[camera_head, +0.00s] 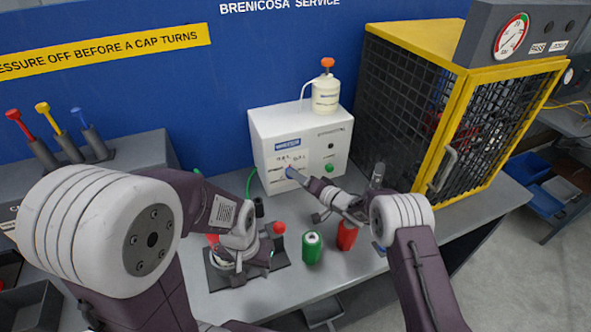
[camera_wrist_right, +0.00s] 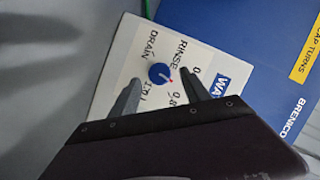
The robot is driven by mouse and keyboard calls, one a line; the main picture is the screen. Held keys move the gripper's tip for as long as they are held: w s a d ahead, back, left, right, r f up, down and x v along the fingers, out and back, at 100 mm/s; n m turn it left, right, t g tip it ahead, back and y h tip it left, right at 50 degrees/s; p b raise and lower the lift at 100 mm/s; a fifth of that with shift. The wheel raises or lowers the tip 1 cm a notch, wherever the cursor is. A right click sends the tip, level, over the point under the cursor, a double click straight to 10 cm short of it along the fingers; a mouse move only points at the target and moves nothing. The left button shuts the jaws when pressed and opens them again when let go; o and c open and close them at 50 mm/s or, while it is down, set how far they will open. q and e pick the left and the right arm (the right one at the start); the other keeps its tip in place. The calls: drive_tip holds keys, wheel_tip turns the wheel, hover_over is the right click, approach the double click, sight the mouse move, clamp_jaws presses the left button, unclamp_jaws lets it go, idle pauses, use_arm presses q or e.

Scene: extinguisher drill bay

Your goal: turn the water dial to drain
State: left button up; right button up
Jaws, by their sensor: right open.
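The water dial is a small blue knob (camera_wrist_right: 159,73) on a white panel, with DRAIN, RINSE and volume labels around it. Its red mark is at the lower right in the right wrist view, on the side of the "0.8" label and away from DRAIN. The white water unit (camera_head: 302,150) stands at the back of the bench. My right gripper (camera_head: 291,173) is open at the unit's front; its fingers, also in the right wrist view (camera_wrist_right: 159,92), lie either side of the knob; contact is unclear. My left gripper (camera_head: 238,262) is low by a dark fixture; its jaws are hard to make out.
A green cylinder (camera_head: 312,247) and a red cylinder (camera_head: 347,236) stand on the bench below my right arm. A yellow-framed mesh cage (camera_head: 452,120) is close on the right. A white bottle with an orange top (camera_head: 326,95) stands on the unit. A dark fixture (camera_head: 268,262) is at front left.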

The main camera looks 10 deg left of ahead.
drive_tip(key=shift+x, duration=1.2)
clamp_jaws()
